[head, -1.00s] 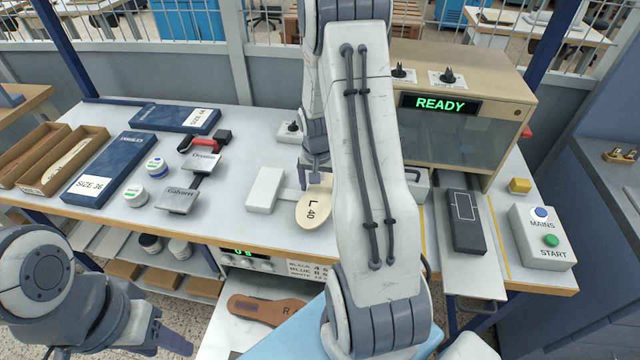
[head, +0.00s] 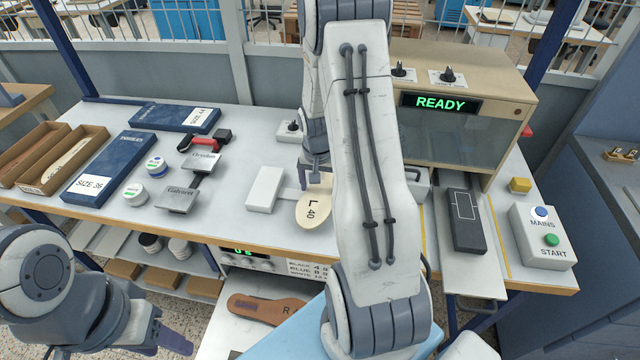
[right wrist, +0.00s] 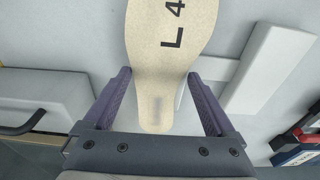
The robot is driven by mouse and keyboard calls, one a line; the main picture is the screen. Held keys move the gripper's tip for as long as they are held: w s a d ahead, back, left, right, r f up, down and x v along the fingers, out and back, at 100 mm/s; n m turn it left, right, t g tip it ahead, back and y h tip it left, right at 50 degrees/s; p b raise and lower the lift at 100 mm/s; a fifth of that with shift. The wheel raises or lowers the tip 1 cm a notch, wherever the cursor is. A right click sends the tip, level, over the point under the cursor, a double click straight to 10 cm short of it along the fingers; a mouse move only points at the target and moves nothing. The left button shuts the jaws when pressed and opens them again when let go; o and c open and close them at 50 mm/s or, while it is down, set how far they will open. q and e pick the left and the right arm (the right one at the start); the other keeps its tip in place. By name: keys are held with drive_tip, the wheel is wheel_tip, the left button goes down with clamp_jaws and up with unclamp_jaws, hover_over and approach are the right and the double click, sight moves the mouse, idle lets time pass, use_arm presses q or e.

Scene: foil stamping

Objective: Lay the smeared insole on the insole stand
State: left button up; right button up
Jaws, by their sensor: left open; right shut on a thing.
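The cream insole (head: 311,212) marked "L 40" is near the middle of the bench, partly hidden by my right arm in the head view. In the right wrist view the insole (right wrist: 172,70) lies between the purple fingers of my right gripper (right wrist: 160,88), which is shut on it. A grey smear shows near its narrow end. A white block with a flat bar (head: 265,190), perhaps the insole stand, is just left of the insole; it also shows in the right wrist view (right wrist: 268,70). I cannot tell whether they touch. My left gripper (head: 178,340) is open and empty, low at the left.
The press (head: 460,130) reads READY at the back right, with a dark pad (head: 466,222) in front and a MAINS/START box (head: 541,238) beside it. Stamp plates (head: 178,199), tins and blue boxes (head: 105,168) fill the left. A brown insole (head: 265,308) lies below.

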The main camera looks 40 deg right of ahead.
drive_tip(key=shift+f, duration=0.1)
drive_tip(key=o, duration=1.1)
drive_tip(key=r, duration=0.7)
drive_tip(key=a+r, duration=0.1)
drive_tip(key=r, duration=0.2)
drive_tip(key=shift+s+r+b, duration=0.2)
drive_tip(key=shift+s+b, duration=0.2)
drive_tip(key=s+a+r+n, duration=0.1)
drive_tip(key=a+n, duration=0.1)
drive_tip(key=a, duration=0.4)
drive_tip(key=s+a+r+n+y, duration=0.1)
drive_tip(key=a+n, duration=0.2)
drive_tip(key=a, duration=0.4)
drive_tip(key=s+a+r+n, duration=0.1)
drive_tip(key=a+r+n, duration=0.1)
drive_tip(key=a, duration=0.4)
drive_tip(key=s+a+n, duration=0.3)
drive_tip(key=s+a, duration=0.1)
drive_tip(key=s, duration=0.1)
drive_tip(key=s+a+r+n, duration=0.1)
drive_tip(key=s+a+n, duration=0.3)
drive_tip(key=s+a, duration=0.1)
drive_tip(key=s+a+n+y, duration=0.1)
drive_tip(key=s+a+n, duration=0.2)
drive_tip(key=s, duration=0.3)
drive_tip(key=shift+s+a+r+g, duration=0.15)
drive_tip(key=shift+s+a+g, duration=0.25)
drive_tip(key=shift+a, duration=0.35)
